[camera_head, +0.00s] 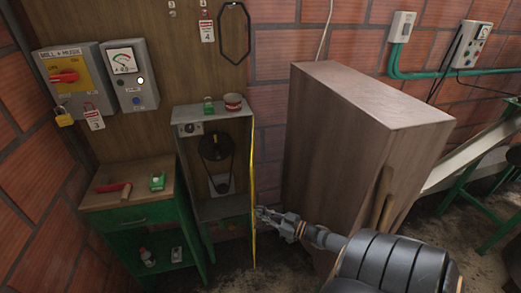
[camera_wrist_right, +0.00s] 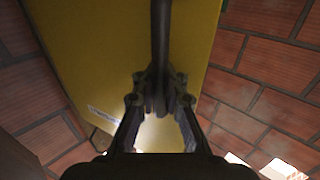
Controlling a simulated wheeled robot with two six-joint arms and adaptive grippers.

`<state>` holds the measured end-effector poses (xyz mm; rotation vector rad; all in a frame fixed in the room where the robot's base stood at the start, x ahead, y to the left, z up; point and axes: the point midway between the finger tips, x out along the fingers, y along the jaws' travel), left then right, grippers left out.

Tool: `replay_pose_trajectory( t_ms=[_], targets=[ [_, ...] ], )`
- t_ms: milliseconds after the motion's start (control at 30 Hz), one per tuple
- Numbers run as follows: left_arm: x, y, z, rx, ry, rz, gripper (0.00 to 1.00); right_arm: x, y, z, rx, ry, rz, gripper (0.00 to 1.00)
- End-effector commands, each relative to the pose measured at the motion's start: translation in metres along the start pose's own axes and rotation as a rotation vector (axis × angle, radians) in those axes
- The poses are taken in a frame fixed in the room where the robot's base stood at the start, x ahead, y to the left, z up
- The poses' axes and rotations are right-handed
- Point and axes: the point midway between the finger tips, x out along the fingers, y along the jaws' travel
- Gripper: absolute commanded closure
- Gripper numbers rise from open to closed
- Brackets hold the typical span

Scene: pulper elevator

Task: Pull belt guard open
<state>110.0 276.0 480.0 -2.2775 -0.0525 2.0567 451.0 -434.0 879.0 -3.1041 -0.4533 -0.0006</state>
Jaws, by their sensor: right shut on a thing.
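The belt guard is a yellow panel (camera_head: 253,190), seen nearly edge-on at the right side of a grey housing (camera_head: 187,130). The housing's front is uncovered, and a dark pulley with a belt (camera_head: 215,147) shows inside. In the right wrist view the yellow face of the guard (camera_wrist_right: 105,60) fills much of the picture, with a dark bar handle (camera_wrist_right: 161,40) on it. My right gripper (camera_head: 263,214) is at the guard's edge. In the wrist view my right gripper (camera_wrist_right: 160,98) is shut around the handle. My left gripper is not in view.
A large brown wooden box (camera_head: 335,135) stands right of the guard, behind my right arm. A green cabinet (camera_head: 128,215) with a red-handled tool (camera_head: 113,188) on top stands left of the housing. A control panel (camera_head: 72,80) with a padlock hangs at upper left.

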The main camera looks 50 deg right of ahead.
Motion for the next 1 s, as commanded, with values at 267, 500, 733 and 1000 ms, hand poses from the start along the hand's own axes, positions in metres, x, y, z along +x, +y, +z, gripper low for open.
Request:
replay_pose_trajectory(
  t_ms=[267,500,733,1000],
  targets=[
    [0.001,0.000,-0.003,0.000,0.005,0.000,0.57,-0.003,-0.002,0.005,0.002,-0.009,-0.001,0.71],
    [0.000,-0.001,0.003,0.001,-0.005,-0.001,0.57,-0.001,-0.001,0.003,0.001,-0.005,-0.001,0.65],
    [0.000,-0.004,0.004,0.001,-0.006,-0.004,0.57,-0.014,-0.001,0.004,0.000,-0.009,-0.001,0.65],
    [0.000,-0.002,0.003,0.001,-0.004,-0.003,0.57,-0.063,0.000,0.005,0.000,-0.016,0.001,0.65]
  ],
)
